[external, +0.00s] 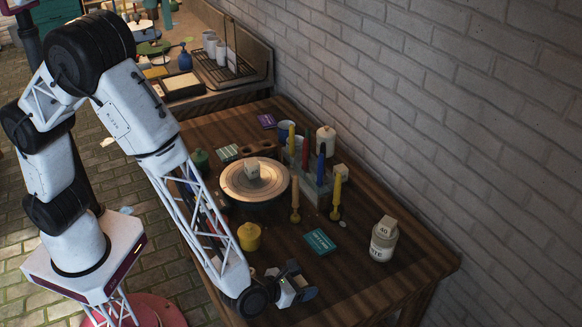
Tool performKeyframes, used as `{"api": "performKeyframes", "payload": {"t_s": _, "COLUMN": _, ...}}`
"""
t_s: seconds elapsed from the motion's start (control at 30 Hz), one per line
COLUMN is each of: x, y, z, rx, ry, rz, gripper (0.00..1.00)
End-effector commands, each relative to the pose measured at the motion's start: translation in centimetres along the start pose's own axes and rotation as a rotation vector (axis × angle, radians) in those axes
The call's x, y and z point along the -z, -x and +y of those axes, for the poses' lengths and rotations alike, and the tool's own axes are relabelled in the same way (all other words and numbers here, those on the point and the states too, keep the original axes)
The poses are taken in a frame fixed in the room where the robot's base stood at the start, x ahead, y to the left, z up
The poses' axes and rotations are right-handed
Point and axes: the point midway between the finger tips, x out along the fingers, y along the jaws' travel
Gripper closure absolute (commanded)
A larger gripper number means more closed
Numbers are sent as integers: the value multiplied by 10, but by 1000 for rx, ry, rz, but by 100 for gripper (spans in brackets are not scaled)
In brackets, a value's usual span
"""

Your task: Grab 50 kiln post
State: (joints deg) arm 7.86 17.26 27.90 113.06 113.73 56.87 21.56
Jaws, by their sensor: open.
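My gripper (303,286) is open and empty, low over the front of the wooden table. I see pale block-like pieces that could be kiln posts. One block (252,170) stands on the round turntable (235,191); its marking is too small to read. Another pale block (341,172) sits behind the candles, also unreadable. A block marked 40 (384,229) sits on top of a white jar (382,247) at the right. I cannot tell which block bears 50. My gripper is apart from all of them, nearer the front edge.
Upright coloured candles (337,190) stand in the middle right of the table. A teal box (319,242) and a yellow jar (249,237) lie between my gripper and the turntable. A brick wall (480,110) borders the right. The front right tabletop is bare.

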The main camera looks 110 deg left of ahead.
Motion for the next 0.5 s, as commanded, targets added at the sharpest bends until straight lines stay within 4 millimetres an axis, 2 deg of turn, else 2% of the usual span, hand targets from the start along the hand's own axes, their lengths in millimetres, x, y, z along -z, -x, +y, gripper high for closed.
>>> {"api": "performKeyframes", "payload": {"t_s": 0.43, "x": 0, "y": 0, "z": 0, "rx": 0, "ry": 0, "rz": 0, "gripper": 28}}
{"api": "performKeyframes", "payload": {"t_s": 0.47, "x": 0, "y": 0, "z": 0, "rx": 0, "ry": 0, "rz": 0, "gripper": 29}}
{"api": "performKeyframes", "payload": {"t_s": 0.5, "x": 0, "y": 0, "z": 0, "rx": 0, "ry": 0, "rz": 0, "gripper": 35}}
